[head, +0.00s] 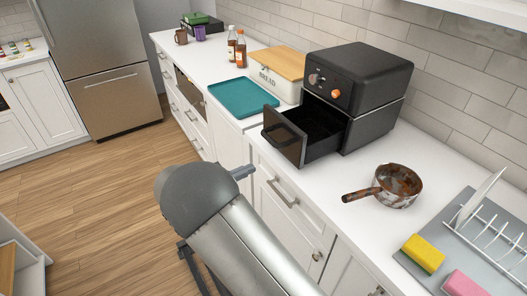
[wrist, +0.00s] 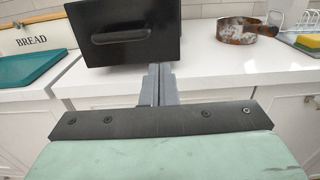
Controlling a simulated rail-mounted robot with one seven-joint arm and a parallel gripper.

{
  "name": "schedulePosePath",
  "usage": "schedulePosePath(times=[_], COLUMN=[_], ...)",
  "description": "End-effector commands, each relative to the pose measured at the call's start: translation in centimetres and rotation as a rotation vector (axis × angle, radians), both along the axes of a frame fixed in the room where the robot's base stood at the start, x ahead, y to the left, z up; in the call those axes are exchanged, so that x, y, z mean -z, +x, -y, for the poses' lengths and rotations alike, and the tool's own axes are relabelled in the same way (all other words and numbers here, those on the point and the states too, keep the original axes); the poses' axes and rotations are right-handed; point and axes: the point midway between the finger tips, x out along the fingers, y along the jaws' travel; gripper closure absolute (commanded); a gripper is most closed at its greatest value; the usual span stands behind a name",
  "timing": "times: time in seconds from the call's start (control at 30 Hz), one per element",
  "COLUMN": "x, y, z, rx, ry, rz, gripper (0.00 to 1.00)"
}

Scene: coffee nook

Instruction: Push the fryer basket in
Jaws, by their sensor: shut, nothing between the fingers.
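The black air fryer (head: 365,80) stands on the white counter against the tiled wall. Its fryer basket (head: 318,127) is pulled out toward the front, and I see into its open top. In the wrist view the basket's front panel with its handle (wrist: 120,36) faces me at the top of the picture. My gripper (head: 243,172) is in front of the counter edge, below and in front of the basket, apart from it in the head view. In the wrist view its two fingers (wrist: 159,78) are together and empty, pointing at the counter just under and right of the basket front.
A rusty pan (head: 398,186) stands right of the fryer, its handle pointing left. A teal tray (head: 242,97) and a bread box (head: 277,75) are left of the basket. A dish rack (head: 490,225) and sponges (head: 423,253) are at far right.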

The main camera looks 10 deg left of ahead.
Motion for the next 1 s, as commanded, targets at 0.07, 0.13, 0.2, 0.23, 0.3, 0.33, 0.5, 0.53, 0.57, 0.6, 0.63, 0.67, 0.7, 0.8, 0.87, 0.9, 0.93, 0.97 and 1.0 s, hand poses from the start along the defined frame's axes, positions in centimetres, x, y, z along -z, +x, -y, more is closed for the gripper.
schedulePosePath(times=[0.07, 0.13, 0.2, 0.23, 0.3, 0.33, 0.5, 0.53, 0.57, 0.6, 0.63, 0.67, 0.7, 0.8, 0.87, 0.9, 0.93, 0.97, 1.0], x=[-0.2, -0.3, -0.3, -0.3, -0.4, -0.4, -0.3, -0.3, -0.4, -0.3, -0.3, -0.3, -0.2, -0.1, -0.1, 0.0, 0.0, 0.0, 0.0], y=[0.6, 1.3, 2.3, 2.7, 3.7, 4.2, 6.5, 6.8, 7.1, 7.5, 7.8, 8.0, 8.3, 8.8, 8.9, 8.9, 9.0, 9.0, 9.0], z=[0.8, 1.6, 2.7, 3.2, 4.4, 4.9, 7.5, 7.9, 8.3, 8.7, 9.0, 9.2, 9.5, 10.1, 10.2, 10.3, 10.3, 10.3, 10.3], rx=[0.004, 0.004, 0.005, 0.005, 0.006, 0.006, 0.006, 0.004, 0.004, 0.005, 0.005, 0.004, 0.003, 0.003, 0.002, 0.002, 0.002, 0.002, 0.002], ry=[-0.001, -0.002, -0.001, -0.001, -0.001, -0.001, -0.001, 0.000, -0.001, -0.001, 0.001, 0.001, 0.001, 0.001, 0.001, 0.001, 0.001, 0.001, 0.001], rz=[-0.001, -0.002, -0.001, -0.002, -0.001, -0.001, -0.002, -0.003, -0.002, -0.002, -0.002, -0.002, -0.002, -0.002, -0.001, -0.001, -0.001, -0.001, -0.001], gripper=[1.00, 1.00, 1.00, 1.00, 1.00, 1.00, 1.00, 1.00, 1.00, 1.00, 1.00, 1.00, 1.00, 1.00, 1.00, 1.00, 1.00, 1.00, 1.00])
